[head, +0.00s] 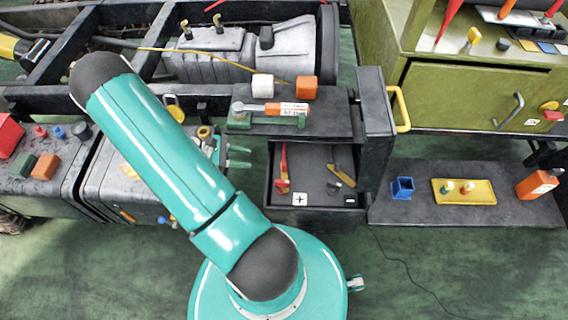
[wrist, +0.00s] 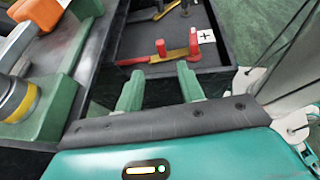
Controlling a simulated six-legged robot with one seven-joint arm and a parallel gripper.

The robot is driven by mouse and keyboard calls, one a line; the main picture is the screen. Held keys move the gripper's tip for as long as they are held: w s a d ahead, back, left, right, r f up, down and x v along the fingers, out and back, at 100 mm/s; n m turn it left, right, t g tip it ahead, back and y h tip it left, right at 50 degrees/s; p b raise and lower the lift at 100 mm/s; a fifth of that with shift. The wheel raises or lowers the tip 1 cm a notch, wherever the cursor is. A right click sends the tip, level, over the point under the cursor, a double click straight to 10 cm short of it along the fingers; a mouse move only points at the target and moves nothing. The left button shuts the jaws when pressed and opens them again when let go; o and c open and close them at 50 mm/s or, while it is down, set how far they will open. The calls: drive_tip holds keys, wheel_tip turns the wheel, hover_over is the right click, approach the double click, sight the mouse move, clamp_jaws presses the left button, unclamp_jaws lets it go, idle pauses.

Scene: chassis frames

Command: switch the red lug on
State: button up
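The red lug (head: 283,160) lies in the open dark compartment, on its left side, above a label with a plus sign (head: 300,199). In the wrist view the red lug (wrist: 161,48) shows as red upright pieces with a yellow bar beside them, near the plus label (wrist: 206,37). I cannot tell its switch position. My gripper (head: 240,157) is left of the compartment, pointing toward it. In the wrist view its two green fingers (wrist: 160,88) are spread with nothing between them, apart from the red lug.
A yellow lever (head: 341,174) sits in the compartment's right side, above a minus label. A dark shelf with a green-based orange tool (head: 287,108) stands above. A dark door with a yellow handle (head: 402,108) stands open at right. A low shelf holds a blue cup (head: 402,188).

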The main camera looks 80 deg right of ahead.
sight(284, 163)
drive_tip(key=x, duration=1.5)
drive_tip(key=shift+c, duration=0.5)
drive_tip(key=shift+w, duration=0.1)
clamp_jaws()
